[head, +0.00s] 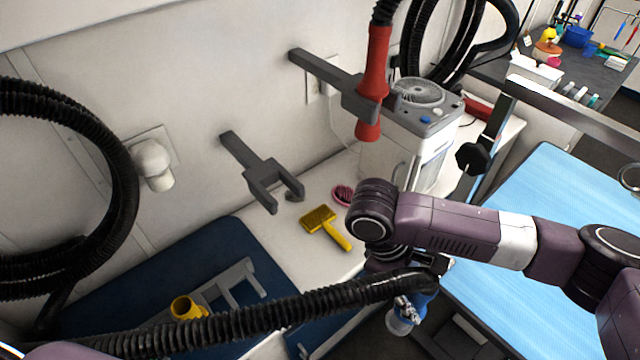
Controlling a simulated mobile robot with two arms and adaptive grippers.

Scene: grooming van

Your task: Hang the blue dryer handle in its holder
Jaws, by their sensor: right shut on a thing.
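The blue dryer handle (418,303) hangs below my right gripper (412,272), its pale end pointing down. My right gripper is shut on it, and my wrist and the hose hide its upper part. A black ribbed hose (300,312) runs from the handle to the lower left. An empty grey forked holder (262,172) sticks out from the wall, up and left of the gripper and apart from it. A second grey holder (330,75) holds a red dryer handle (374,75). My left gripper is out of the picture.
A yellow brush (320,218) and a pink brush (343,194) lie on the white counter below the empty holder. A white dryer unit (400,150) stands behind my right wrist. A blue table (560,220) is at right. A coiled hose (122,170) hangs at left.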

